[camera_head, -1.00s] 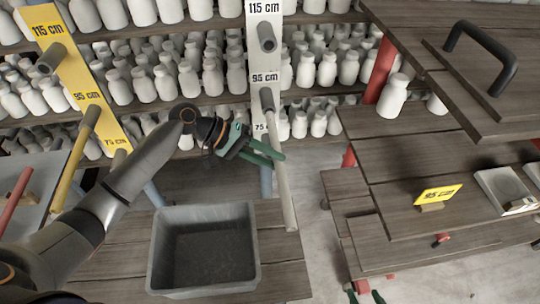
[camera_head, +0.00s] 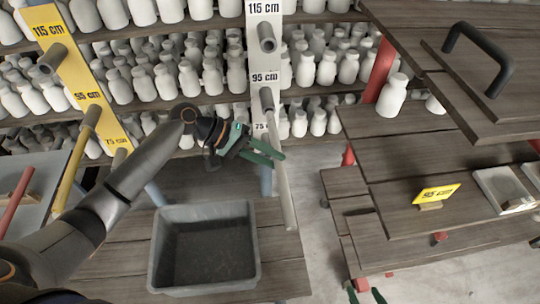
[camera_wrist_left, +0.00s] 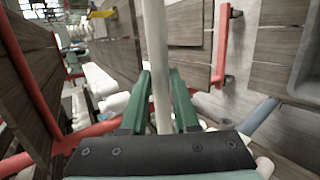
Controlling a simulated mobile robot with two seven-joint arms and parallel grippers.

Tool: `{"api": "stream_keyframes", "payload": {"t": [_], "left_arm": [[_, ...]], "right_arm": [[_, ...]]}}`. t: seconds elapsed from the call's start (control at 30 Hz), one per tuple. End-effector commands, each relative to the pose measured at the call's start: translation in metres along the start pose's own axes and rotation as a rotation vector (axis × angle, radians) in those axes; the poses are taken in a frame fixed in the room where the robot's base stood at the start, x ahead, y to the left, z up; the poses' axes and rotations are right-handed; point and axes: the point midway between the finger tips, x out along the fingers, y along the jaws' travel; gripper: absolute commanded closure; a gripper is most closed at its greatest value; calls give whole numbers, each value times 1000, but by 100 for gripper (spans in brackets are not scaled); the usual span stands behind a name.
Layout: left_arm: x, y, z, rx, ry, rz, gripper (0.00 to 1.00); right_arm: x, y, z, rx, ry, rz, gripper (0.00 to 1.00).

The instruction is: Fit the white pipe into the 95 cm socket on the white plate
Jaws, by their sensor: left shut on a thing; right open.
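The white plate (camera_head: 258,58) stands upright at the back middle, with labels 115, 95 and a partly hidden 75 cm. The white pipe (camera_head: 282,190) slants from the grey 95 cm socket (camera_head: 266,97) down toward the front. Its upper end meets the socket mouth in the picture; how deep it sits I cannot tell. My left gripper (camera_head: 277,160) is shut on the pipe below that end. In the left wrist view the pipe (camera_wrist_left: 157,50) passes between the green fingers (camera_wrist_left: 158,95). My right gripper (camera_head: 363,295) is open and empty at the bottom edge, partly cut off.
A yellow plate (camera_head: 62,62) at the left has a yellow pipe (camera_head: 76,160) at its 95 cm socket. A grey bin (camera_head: 252,262) stands below my left arm. Shelves of white bottles fill the back. A wooden table (camera_head: 380,165) with a yellow sign (camera_head: 437,194) is at the right.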

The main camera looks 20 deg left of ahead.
Motion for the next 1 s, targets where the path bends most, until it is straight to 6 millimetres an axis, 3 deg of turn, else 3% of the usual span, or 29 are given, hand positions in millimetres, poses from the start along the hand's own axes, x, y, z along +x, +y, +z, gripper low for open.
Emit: {"api": "stream_keyframes", "payload": {"t": [1.0], "left_arm": [[-1, 0, -6, 0, 1, 2, 100]], "right_arm": [[0, 0, 0, 0, -1, 0, 36]]}}
